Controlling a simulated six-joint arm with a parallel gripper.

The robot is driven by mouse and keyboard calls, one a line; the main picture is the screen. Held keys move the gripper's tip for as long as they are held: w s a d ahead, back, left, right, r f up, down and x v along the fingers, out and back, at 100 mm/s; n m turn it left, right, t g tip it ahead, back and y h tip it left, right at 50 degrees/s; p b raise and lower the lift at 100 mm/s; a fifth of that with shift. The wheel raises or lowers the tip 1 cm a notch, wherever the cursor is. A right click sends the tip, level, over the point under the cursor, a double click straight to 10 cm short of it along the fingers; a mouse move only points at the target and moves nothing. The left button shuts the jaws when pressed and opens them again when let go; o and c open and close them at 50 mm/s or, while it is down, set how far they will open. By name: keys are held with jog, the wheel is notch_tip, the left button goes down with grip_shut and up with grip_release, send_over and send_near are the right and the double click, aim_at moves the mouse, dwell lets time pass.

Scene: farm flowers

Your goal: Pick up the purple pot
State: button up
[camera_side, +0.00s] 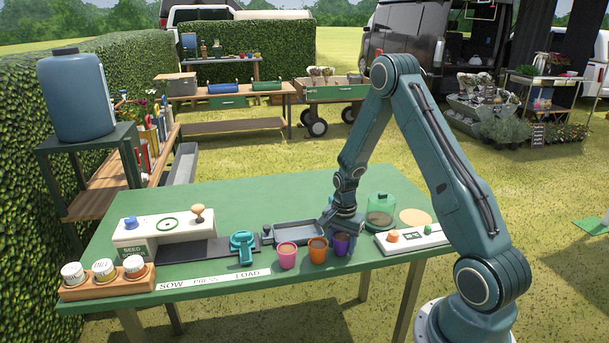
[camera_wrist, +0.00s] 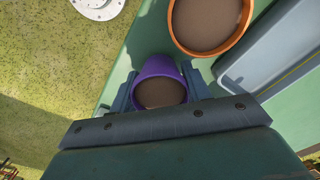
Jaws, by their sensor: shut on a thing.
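The purple pot (camera_side: 342,244), filled with brown soil, is at the table's front edge, to the right of the orange pot (camera_side: 318,250). My gripper (camera_side: 340,228) points down at it, and its fingers are shut on the pot. In the wrist view the purple pot (camera_wrist: 160,70) sits between my two fingers, one on each side, with the orange pot (camera_wrist: 205,45) close by at upper right. I cannot tell whether the pot's base touches the table.
A pink pot (camera_side: 288,255) stands left of the orange one. A grey tray (camera_side: 300,233) lies behind the pots. A white panel with knobs (camera_side: 412,238) and a glass jar (camera_side: 381,209) are to the right. The back of the green table (camera_side: 250,195) is clear.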

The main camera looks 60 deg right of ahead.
aim_at(341, 239)
notch_tip(341, 239, up, 19)
jog(key=shift+r, duration=0.15)
dwell(0.5)
jog(key=shift+w, duration=0.1)
dwell(0.4)
